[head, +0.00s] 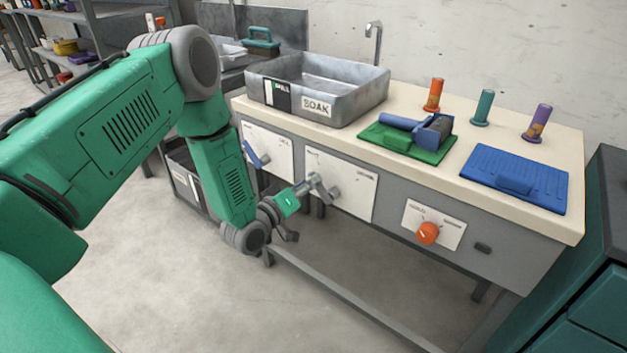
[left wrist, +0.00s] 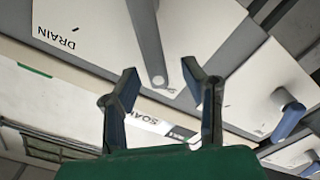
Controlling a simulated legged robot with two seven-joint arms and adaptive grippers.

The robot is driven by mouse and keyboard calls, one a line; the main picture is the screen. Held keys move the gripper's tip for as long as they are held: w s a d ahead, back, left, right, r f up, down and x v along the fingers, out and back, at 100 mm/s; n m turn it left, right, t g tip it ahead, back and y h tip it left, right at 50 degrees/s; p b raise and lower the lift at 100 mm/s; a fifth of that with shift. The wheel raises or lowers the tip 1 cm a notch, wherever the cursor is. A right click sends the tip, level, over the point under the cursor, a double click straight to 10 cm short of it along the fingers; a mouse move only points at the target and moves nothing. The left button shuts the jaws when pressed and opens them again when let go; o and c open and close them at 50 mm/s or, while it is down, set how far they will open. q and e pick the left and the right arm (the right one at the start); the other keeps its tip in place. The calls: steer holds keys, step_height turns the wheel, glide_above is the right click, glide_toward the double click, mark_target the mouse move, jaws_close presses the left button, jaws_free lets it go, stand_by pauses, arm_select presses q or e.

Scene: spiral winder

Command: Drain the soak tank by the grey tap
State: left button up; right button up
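The soak tank (head: 350,103) is a grey metal basin with a SOAK label, standing on the bench top. The grey tap (head: 326,189) is a lever on a white panel (head: 352,200) on the bench front below it. In the left wrist view the grey lever (left wrist: 147,38) reaches down toward the gap between my fingertips, near the DRAIN lettering. My left gripper (head: 305,186) is at the tap. Its two fingers (left wrist: 160,73) stand apart on either side of the lever's end; contact cannot be told. My right gripper is not in view.
A blue lever (head: 256,157) is on the panel to the left. An orange knob (head: 428,233) is to the right. On the bench are a green mat (head: 428,153), a blue mat (head: 545,190) and three coloured spools. A teal cabinet (head: 600,280) stands at right.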

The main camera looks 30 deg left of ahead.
arm_select(q)
steer(key=s+a, duration=0.1)
steer(key=s, duration=0.8)
steer(key=shift+s, duration=0.25)
steer(key=shift+f, duration=0.15)
stand_by(0.5)
steer(key=s+d+f+m+g+p, duration=0.4)
steer(key=s+d+f+m+g, duration=0.1)
steer(key=s+d+f+g, duration=0.4)
steer(key=s+d+m+g+y+p, duration=0.1)
steer(key=s+g, duration=0.7)
steer(key=s, duration=1)
steer(key=shift+s+d+f+m+y+p, duration=0.3)
steer(key=shift+m+p, duration=0.35)
steer(key=shift+m, duration=0.45)
steer(key=shift+r, duration=0.1)
steer(key=shift+w, duration=0.1)
